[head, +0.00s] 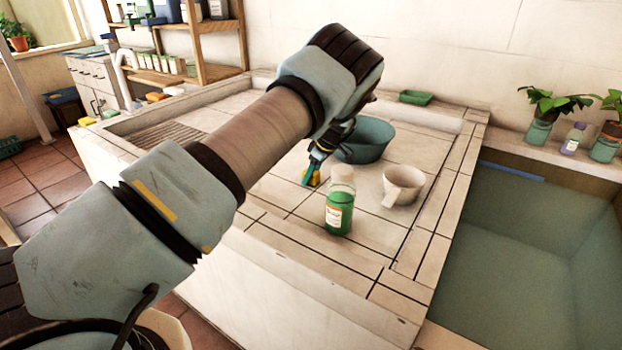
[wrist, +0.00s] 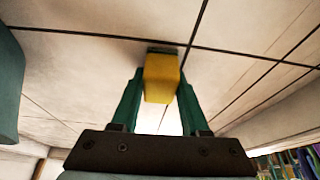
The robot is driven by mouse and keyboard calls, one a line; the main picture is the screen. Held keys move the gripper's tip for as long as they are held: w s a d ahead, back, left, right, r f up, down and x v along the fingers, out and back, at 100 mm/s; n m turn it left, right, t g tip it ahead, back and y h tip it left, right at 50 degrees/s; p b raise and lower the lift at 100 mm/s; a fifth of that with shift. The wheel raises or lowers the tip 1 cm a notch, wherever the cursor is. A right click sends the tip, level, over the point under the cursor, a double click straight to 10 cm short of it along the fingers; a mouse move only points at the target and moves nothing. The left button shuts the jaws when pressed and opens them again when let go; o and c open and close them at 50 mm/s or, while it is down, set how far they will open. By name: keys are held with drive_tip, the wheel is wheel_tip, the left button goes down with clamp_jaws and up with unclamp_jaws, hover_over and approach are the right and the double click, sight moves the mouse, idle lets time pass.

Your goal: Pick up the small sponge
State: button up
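The small sponge (wrist: 161,80) is a yellow block with a dark layer at its far end. In the wrist view it sits between the two teal fingers of my gripper (wrist: 161,88), with the fingertips against its sides. In the head view my gripper (head: 312,176) is low over the tiled counter, left of the bowl, and a bit of the yellow sponge shows between its fingers. I cannot tell whether the sponge still touches the tiles.
A teal bowl (head: 366,143) stands just right of my gripper. A green bottle (head: 339,209) and a white mug (head: 403,187) stand nearer the front. A green dish (head: 415,98) lies at the back. The basin (head: 545,260) is on the right. Bare tiles lie left.

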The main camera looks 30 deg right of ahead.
clamp_jaws()
wheel_tip(320, 180, up, 10)
drive_tip(key=b, duration=0.2)
drive_tip(key=shift+b, duration=0.4)
